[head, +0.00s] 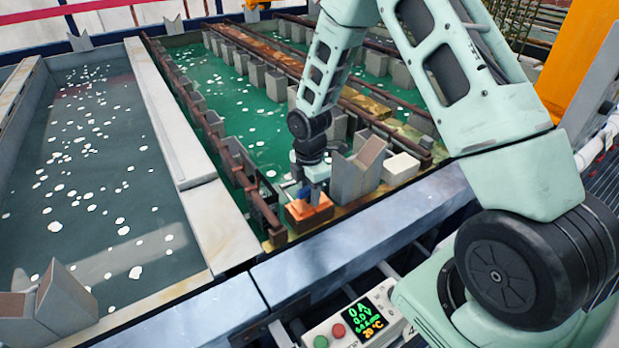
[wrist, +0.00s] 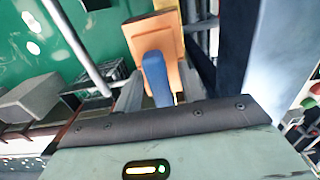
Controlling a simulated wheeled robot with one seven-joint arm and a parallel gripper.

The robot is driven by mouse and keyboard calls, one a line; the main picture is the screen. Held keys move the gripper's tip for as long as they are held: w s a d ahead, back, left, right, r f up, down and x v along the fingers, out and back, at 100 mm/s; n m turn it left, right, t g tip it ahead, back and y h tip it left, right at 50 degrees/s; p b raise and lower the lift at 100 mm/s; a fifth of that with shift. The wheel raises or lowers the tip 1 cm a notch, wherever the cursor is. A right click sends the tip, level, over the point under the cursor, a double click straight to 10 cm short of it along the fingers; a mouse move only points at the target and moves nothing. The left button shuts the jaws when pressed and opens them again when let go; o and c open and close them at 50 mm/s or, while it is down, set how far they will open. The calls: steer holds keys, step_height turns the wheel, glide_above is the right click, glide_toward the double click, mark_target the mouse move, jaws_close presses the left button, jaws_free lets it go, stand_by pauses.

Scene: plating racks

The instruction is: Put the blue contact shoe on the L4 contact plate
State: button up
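The blue contact shoe (head: 303,192) is a small blue piece at the near end of the green bath, against an orange block (head: 308,210). In the wrist view the blue piece (wrist: 156,79) stands in front of the orange block (wrist: 158,42). I cannot tell whether the orange block is the contact plate or part of the shoe. My gripper (head: 310,183) points down over the block. In the wrist view its grey fingers lie on either side of the blue piece. Whether they press on it is unclear. No L4 label is readable on the plate.
Grey angled blocks (head: 357,170) stand close right of my gripper. A brown rail (head: 213,120) runs along the bath's left side. A pale bath wall (head: 175,120) separates a darker tank (head: 90,180). A control box (head: 355,325) with red and green buttons reads 0 A.

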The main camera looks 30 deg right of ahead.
mark_target(309, 187)
step_height(309, 187, up, 11)
steer(key=b, duration=0.3)
steer(key=s+a+r+m, duration=0.45)
steer(key=s+a, duration=0.65)
steer(key=a, duration=0.3)
steer(key=s+a+r+m, duration=0.1)
steer(key=s+a+m, duration=0.1)
steer(key=s, duration=0.6)
steer(key=s+a+m, duration=0.3)
steer(key=s, duration=0.5)
steer(key=shift+s+a+r+m+y, duration=0.3)
steer(key=shift+s+a+r+m, duration=0.05)
steer(key=shift+a+r, duration=0.05)
